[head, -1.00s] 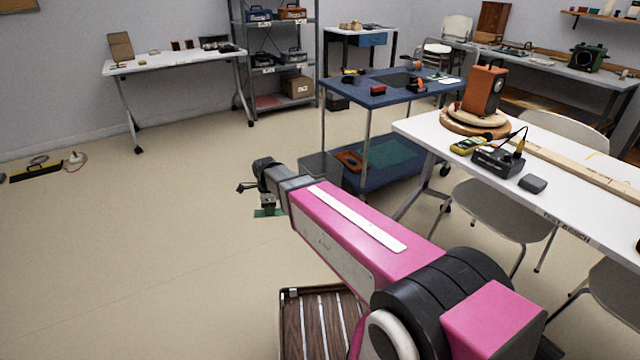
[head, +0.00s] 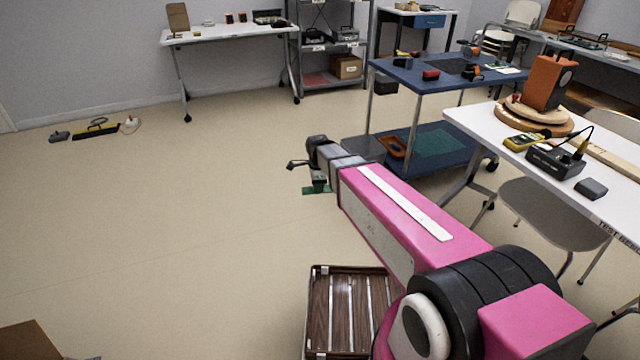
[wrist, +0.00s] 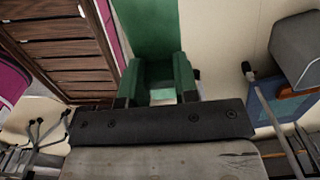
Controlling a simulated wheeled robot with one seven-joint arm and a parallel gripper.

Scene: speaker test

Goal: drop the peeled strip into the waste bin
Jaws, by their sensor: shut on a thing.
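My gripper (head: 318,183) hangs at the end of my pink arm over open floor. It is shut on a green strip (head: 316,191), which shows as a small flat patch below the fingers. In the wrist view the green strip (wrist: 147,30) runs up from between the fingers (wrist: 160,92) to the top edge. No waste bin can be picked out with certainty. A brown box-like thing (head: 30,342) is cut off at the bottom left of the head view, and its inside does not show.
A brown slatted tray or crate (head: 347,268) lies low beside my arm's base. A blue cart (head: 400,72) and a white table (head: 470,125) stand on the right. Floor tools (head: 97,130) lie far left. The floor left of my gripper is clear.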

